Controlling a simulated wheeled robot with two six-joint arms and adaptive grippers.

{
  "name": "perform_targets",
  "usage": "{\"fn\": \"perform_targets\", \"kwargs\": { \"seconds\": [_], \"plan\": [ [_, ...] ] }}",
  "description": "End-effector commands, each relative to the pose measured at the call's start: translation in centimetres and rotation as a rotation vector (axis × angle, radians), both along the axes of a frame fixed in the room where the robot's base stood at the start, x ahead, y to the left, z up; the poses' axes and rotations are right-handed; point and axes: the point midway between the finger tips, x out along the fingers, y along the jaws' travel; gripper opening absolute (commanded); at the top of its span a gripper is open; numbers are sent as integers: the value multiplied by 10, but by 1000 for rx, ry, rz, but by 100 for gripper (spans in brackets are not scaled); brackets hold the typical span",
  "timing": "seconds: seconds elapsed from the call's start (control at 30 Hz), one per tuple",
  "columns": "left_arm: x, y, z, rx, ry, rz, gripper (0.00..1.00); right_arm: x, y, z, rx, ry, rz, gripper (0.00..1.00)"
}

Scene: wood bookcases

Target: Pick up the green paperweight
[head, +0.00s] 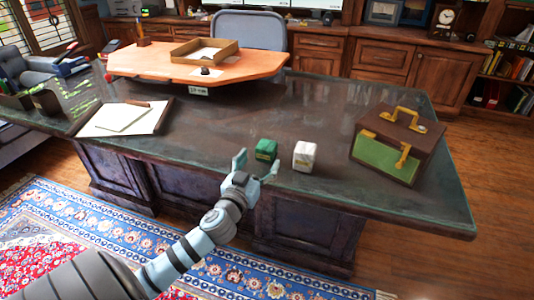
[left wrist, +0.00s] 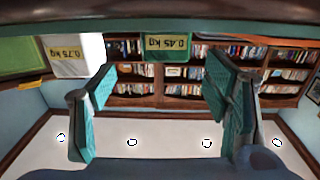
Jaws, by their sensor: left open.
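The green paperweight (head: 266,150) is a small green block with a yellowish label, standing on the dark desk (head: 330,122) near its front edge. In the left wrist view, which is upside down, the green paperweight (left wrist: 166,48) shows its "0.45 kg" label and lies ahead between the fingers. My left gripper (head: 256,164) is open and empty, just in front of the green paperweight, apart from it as far as I can tell. A white paperweight (head: 304,156) stands just right of it and reads "0.75 kg" in the left wrist view (left wrist: 68,52). My right gripper is not in view.
A brown and green case (head: 396,146) with a brass handle stands at the right of the desk. A paper pad (head: 126,117) lies at the left. An orange wooden board (head: 240,68) with an open tray (head: 204,50) is at the back. The desk middle is clear.

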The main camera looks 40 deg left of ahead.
Motion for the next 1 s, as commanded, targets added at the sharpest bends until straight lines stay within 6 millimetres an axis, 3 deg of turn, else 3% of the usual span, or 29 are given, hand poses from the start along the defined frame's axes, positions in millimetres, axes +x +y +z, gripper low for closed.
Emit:
{"fn": "perform_targets", "kwargs": {
  "seconds": [0.33, 0.57, 1.0],
  "plan": [
    [51, 23, -2, -2, -1, -1, 70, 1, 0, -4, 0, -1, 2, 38],
    [54, 23, -2, -1, 1, -2, 70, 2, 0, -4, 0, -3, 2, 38],
    [54, 23, -2, -1, 2, -2, 0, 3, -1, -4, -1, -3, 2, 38]
  ]
}}
